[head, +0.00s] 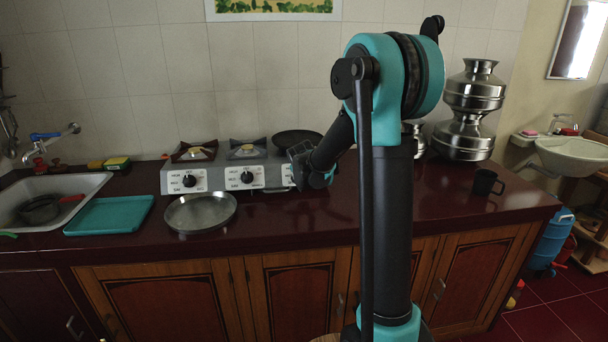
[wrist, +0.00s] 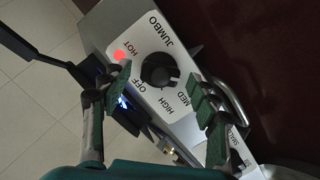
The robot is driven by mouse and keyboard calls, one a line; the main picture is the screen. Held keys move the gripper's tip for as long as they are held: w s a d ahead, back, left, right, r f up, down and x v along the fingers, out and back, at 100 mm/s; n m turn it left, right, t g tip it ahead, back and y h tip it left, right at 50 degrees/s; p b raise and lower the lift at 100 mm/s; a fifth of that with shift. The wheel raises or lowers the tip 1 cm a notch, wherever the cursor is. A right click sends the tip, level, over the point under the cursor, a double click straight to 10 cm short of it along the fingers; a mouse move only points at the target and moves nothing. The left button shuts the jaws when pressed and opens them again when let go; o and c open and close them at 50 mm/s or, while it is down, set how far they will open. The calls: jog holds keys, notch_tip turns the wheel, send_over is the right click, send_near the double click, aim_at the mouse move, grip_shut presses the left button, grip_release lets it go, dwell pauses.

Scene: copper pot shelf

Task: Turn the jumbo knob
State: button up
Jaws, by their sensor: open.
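The jumbo knob (wrist: 158,70) is a round black dial on a white panel (wrist: 140,40) printed JUMBO, HOT, OFF, HIGH and MED. Its exact pointer direction is hard to tell. My gripper (wrist: 162,82) is open, with one green-padded finger on each side of the knob; I cannot tell whether either finger touches it. In the head view, my gripper (head: 300,165) is at the right end of the stove (head: 218,180) and hides the knob there.
A red spot (wrist: 119,56) shows beside HOT, and a blue glow (wrist: 122,102) shows near the left finger. A metal bar handle (wrist: 228,100) is beside the right finger. A round pan (head: 200,212) sits before the stove; a dark pan (head: 297,139) is on its right burner.

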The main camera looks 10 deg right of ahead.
jog(key=v, duration=1.1)
jog(key=s+d+f+m+g, duration=0.1)
jog(key=s+f, duration=0.1)
jog(key=s, duration=0.2)
jog(key=s+d+f+m+g, duration=0.1)
jog(key=s+d+f, duration=0.1)
jog(key=s, duration=0.3)
jog(key=s+d+f+m, duration=0.1)
jog(key=s+d+f, duration=0.1)
jog(key=s+f, duration=0.2)
jog(key=shift+s+d+f+m+g, duration=0.2)
jog(key=shift+s+d+m+g, duration=0.1)
jog(key=shift+g, duration=0.1)
jog(key=s+f+m+g, duration=0.1)
jog(key=s+f+m, duration=0.1)
jog(key=s+f, duration=0.3)
jog(key=s+f+m+g+y, duration=0.1)
jog(key=s+f, duration=0.4)
jog(key=s, duration=0.8)
jog(key=shift+s+d+f+m+g+y, duration=0.2)
jog(key=shift+s+m+g+y, duration=0.15)
jog(key=shift+g, duration=0.25)
